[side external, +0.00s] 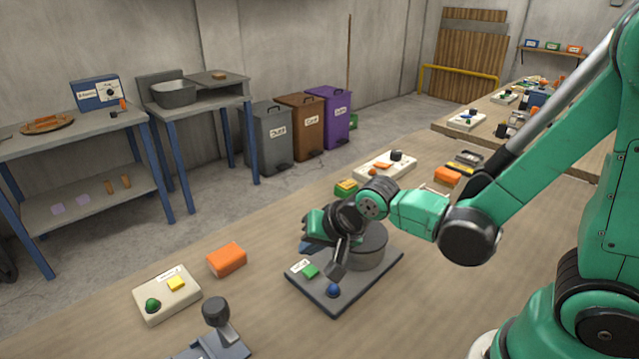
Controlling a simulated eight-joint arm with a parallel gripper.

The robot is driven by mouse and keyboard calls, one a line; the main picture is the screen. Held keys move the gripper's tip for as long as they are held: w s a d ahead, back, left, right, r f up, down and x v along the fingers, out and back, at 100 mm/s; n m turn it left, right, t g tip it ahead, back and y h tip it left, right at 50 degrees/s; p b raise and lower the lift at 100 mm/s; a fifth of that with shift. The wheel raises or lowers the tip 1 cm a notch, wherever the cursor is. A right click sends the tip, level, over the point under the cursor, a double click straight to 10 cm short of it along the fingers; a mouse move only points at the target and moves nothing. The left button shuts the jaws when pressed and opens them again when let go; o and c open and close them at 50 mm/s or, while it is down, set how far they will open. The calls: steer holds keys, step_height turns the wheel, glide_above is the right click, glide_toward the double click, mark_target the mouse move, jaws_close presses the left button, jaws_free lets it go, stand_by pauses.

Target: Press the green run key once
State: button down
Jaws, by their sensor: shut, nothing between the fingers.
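A blue knob (333,291) is on the same plate, nearer the front corner. A round dark grey drum (371,247) stands behind them. My gripper (336,269) is shut and empty, pointing down over the plate. Its tips appear just right of the green key and above the blue knob. I cannot tell whether they touch anything. My wrist hides part of the drum and the plate's back.
A white box (170,312) with a green dome button and a yellow key lies at the left. An orange block (227,260) is near it. A dark lever device (216,325) stands at the front. Another white control box (385,168) lies behind my arm.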

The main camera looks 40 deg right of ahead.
mark_target(316, 272)
steer(key=shift+r, duration=1.5)
steer(key=shift+s+d+r+n, duration=0.25)
steer(key=shift+r+n, duration=0.05)
steer(key=s+d+r+n, duration=0.4)
steer(key=s+n, duration=0.1)
steer(key=n, duration=0.2)
steer(key=shift+s+h, duration=0.3)
steer(key=shift+h, duration=0.1)
steer(key=shift+d+r, duration=0.1)
steer(key=shift+r, duration=0.05)
